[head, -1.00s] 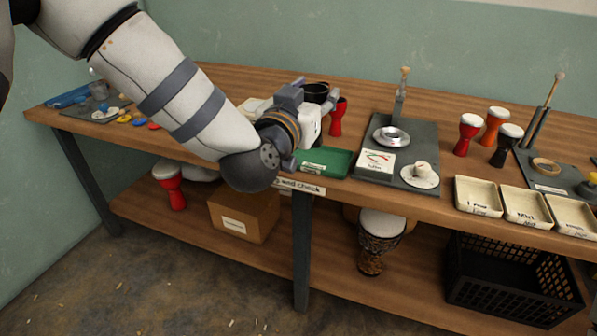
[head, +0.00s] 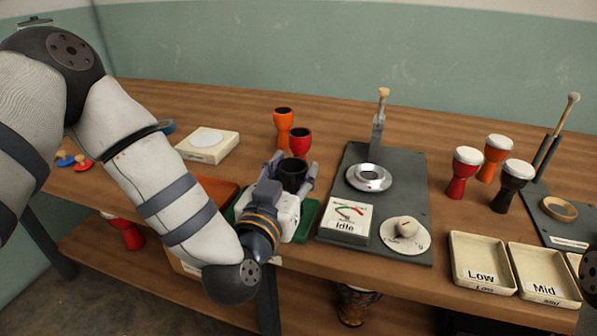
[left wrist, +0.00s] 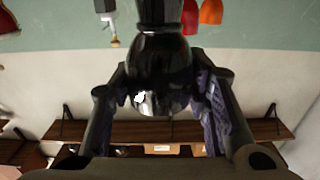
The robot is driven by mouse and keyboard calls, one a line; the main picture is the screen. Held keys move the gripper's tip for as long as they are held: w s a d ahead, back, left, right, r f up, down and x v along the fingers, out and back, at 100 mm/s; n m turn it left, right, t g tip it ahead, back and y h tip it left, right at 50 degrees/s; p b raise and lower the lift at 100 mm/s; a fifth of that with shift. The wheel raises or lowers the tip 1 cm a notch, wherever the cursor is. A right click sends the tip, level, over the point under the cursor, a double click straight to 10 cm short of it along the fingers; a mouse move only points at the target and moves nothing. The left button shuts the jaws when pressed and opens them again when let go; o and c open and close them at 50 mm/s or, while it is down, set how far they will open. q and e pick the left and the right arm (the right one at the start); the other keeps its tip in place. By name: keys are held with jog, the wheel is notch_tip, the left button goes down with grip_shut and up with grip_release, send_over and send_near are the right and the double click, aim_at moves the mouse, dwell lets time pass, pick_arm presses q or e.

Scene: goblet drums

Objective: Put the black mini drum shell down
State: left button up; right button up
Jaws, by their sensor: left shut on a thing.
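The black mini drum shell (head: 293,174) is upright between the fingers of my left gripper (head: 291,182), its open dark top facing up. My left gripper is shut on it. In the left wrist view the shell (left wrist: 160,75) is glossy black and sits between both fingers (left wrist: 160,95). In the head view it appears over the back part of a green tray (head: 306,222), which the gripper partly hides. I cannot tell whether the shell's foot touches anything. My right gripper is not in view.
A red shell (head: 300,143) and an orange shell (head: 283,126) stand just behind. A dark board (head: 400,165) with a metal ring (head: 369,178) and an Idle gauge (head: 346,218) lies right. Headed drums (head: 465,170) and labelled trays (head: 483,266) are further right. A white box (head: 207,145) stands left.

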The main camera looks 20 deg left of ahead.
pick_arm(q)
notch_tip(320, 180, down, 2)
jog(key=shift+a+f, duration=0.1)
jog(key=shift+f, duration=0.1)
jog(key=shift+s+r, duration=0.3)
jog(key=shift+r, duration=0.2)
jog(key=shift+c, duration=0.6)
jog(key=shift+w+f, duration=0.1)
jog(key=o, duration=1)
jog(key=shift+f, duration=0.1)
jog(key=o, duration=0.4)
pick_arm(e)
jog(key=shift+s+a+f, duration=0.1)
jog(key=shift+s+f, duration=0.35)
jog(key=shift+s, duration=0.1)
